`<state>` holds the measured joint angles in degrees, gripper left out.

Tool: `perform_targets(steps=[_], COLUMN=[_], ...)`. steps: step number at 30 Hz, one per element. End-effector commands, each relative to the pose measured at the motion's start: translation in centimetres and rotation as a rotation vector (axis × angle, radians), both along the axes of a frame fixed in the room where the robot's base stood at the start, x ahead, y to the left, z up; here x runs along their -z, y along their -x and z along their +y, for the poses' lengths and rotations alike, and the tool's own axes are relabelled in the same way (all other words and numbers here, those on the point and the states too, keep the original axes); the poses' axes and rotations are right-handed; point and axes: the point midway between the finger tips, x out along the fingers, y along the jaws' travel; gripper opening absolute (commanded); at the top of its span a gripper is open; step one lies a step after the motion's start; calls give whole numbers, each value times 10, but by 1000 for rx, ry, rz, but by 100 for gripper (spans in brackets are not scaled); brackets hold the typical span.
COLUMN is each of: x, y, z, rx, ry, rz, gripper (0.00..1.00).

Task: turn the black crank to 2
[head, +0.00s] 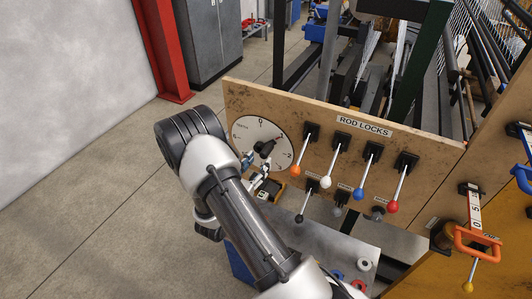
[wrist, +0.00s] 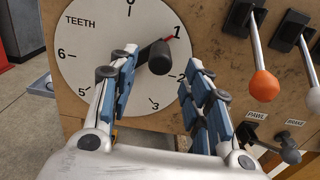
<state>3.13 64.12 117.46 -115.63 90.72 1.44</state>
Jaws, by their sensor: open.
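The black crank (wrist: 160,58) sits on a round white dial (wrist: 84,42) marked TEETH, with numbers around its edge. Its red pointer tip (wrist: 169,39) is at the 1. The crank also shows in the head view (head: 265,148), on the dial (head: 245,134) at the left end of the wooden panel. My gripper (wrist: 157,70) is open, its fingers to the left and right of the crank in the picture. I cannot tell whether either finger touches it. The gripper (head: 257,174) is just below the crank in the head view.
Right of the dial, levers with orange (head: 296,171), white (head: 325,183), blue (head: 357,194) and red (head: 392,207) knobs hang from the ROD LOCKS panel (head: 235,95). A small black-knobbed lever (head: 299,219) is lower. Open floor (head: 105,150) lies left of the panel.

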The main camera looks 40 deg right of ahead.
Motion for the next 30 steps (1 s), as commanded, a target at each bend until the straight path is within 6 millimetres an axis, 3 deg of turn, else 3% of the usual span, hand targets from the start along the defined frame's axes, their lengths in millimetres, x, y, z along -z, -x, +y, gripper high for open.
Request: perform_targets(steps=[6, 12, 23, 30], x=[0, 0, 0, 0], y=[-15, -23, -25, -25], z=[-40, -58, -61, -61], rx=[3, 2, 0, 0], ry=[0, -1, 0, -1], rz=[-2, -1, 0, 0], gripper=[45, 45, 44, 28])
